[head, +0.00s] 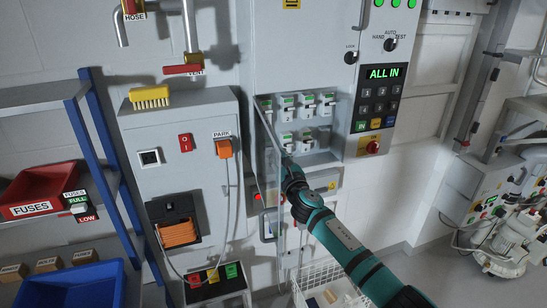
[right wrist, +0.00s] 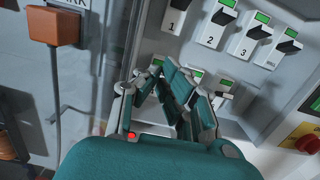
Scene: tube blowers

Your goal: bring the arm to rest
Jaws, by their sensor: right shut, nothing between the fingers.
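My right arm (head: 345,240) comes in from the lower right in the head view. Its wrist is in front of the grey cabinet, below the white fuse holders (head: 285,105). In the right wrist view my right gripper (right wrist: 178,72) has its fingers together with nothing between them. The fingers are in front of the lower part of the fuse compartment, near its left edge. I cannot tell whether they touch anything. My left gripper is not in view.
A display reading "ALL IN" (head: 384,73) and a red knob (head: 373,147) are right of the compartment. An orange plug (head: 224,148) with a hanging cable is on the left panel. A wire basket (head: 325,290) stands below my arm. Blue shelving (head: 100,160) is on the left.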

